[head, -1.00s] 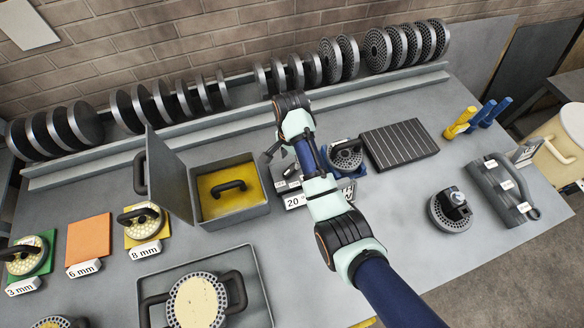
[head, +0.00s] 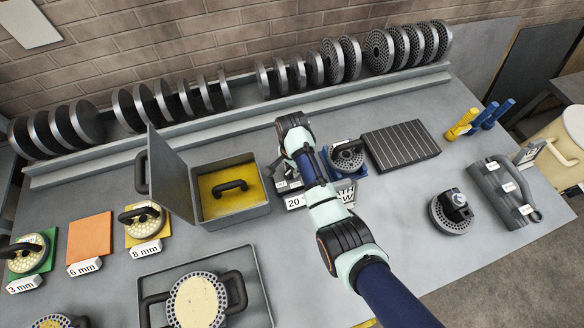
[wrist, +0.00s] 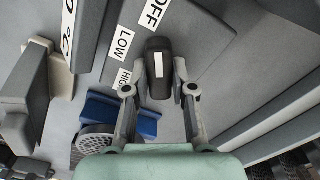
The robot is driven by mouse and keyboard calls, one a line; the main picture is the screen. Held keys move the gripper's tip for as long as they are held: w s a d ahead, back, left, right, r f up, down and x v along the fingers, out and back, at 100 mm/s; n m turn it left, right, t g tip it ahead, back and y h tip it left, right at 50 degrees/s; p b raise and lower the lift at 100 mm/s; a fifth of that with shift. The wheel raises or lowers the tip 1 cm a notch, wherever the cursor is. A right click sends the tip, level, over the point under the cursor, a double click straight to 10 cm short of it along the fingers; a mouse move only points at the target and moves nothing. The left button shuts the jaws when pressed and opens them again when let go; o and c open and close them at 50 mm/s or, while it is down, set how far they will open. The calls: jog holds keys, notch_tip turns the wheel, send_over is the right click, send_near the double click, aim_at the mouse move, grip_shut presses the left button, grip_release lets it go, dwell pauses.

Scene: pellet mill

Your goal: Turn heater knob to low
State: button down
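The heater knob (wrist: 159,88) is a dark block with a white stripe, seen in the wrist view on a grey panel (wrist: 205,40). Labels for OFF (wrist: 155,12), LOW (wrist: 123,43) and HIGH (wrist: 125,74) stand above and to the left of it. My gripper (wrist: 160,72) has one finger on each side of the knob. The fingers look slightly apart from it, though contact is hard to judge. In the head view my arm hides the knob and most of the gripper; the 20 °C label (head: 294,202) shows beside it.
A die on a blue holder (head: 347,158) stands close to the right of my arm. An open box (head: 262,211) with its lid up is at the left. A ribbed black plate (head: 400,144) lies further right. A rack of discs (head: 240,112) runs along the back.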

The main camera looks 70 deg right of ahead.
jog(key=shift+n, duration=0.4)
jog(key=shift+r+n+p, duration=0.1)
jog(key=shift+n+p, duration=0.6)
jog(key=shift+n, duration=0.2)
jog(key=n+p, duration=0.1)
jog(key=n, duration=0.2)
jog(key=shift+w+n, duration=0.1)
jog(key=shift+n, duration=0.2)
jog(key=n+p, duration=0.1)
jog(key=n, duration=0.4)
jog(key=shift+n, duration=0.3)
jog(key=c, duration=1)
grip_release()
jog(key=shift+o, duration=0.2)
